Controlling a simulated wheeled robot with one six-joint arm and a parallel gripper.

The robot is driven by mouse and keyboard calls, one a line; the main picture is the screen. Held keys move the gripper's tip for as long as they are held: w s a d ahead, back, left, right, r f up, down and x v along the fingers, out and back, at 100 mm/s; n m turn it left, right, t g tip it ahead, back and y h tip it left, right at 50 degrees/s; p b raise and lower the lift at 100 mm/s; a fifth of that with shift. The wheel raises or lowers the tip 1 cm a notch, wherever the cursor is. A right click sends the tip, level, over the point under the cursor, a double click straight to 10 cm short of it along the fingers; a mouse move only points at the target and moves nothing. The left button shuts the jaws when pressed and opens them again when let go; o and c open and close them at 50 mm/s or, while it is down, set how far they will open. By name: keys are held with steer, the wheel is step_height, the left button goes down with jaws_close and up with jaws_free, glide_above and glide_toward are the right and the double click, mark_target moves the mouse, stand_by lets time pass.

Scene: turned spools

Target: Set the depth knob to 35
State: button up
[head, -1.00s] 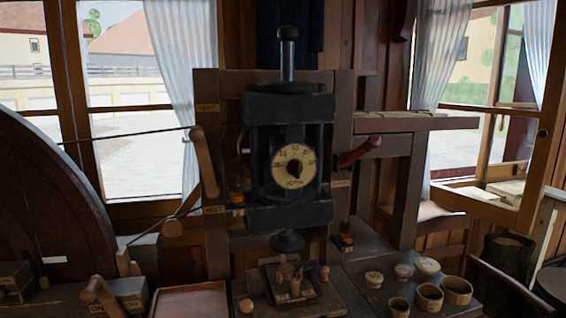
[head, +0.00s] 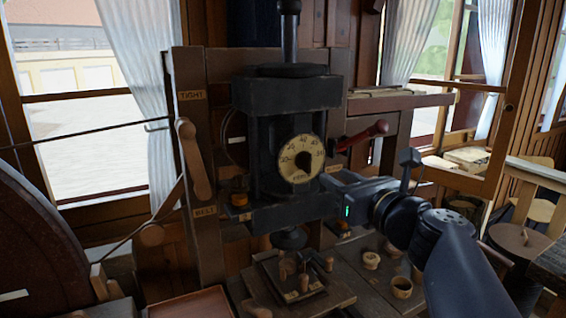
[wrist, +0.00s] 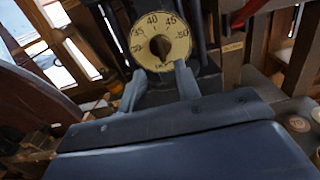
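The depth knob is a dark knob (head: 303,160) at the centre of a cream dial (head: 290,150) on the front of the black press. In the wrist view the dial (wrist: 148,32) shows numbers from about 30 to 50 around its upper part, and the dark knob (wrist: 160,46) sits in its middle. I cannot tell clearly which number it points to. My gripper (wrist: 158,84) is open, its two grey fingers spread just below the dial and apart from the knob. In the head view my gripper (head: 326,180) is just right of and below the dial.
A red-handled lever (head: 366,136) sticks out right of the dial. A wooden lever (head: 194,160) stands at the left by a TIGHT label. Small wooden cups (head: 401,287) and turned pieces (head: 287,268) stand on the bench below. A large dark wheel (head: 40,230) is at left.

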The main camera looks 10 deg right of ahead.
mark_target(310, 163)
steer(key=x, duration=0.9)
steer(key=shift+p, duration=0.4)
steer(key=shift+f, duration=0.1)
steer(key=shift+c, duration=0.5)
jaws_close()
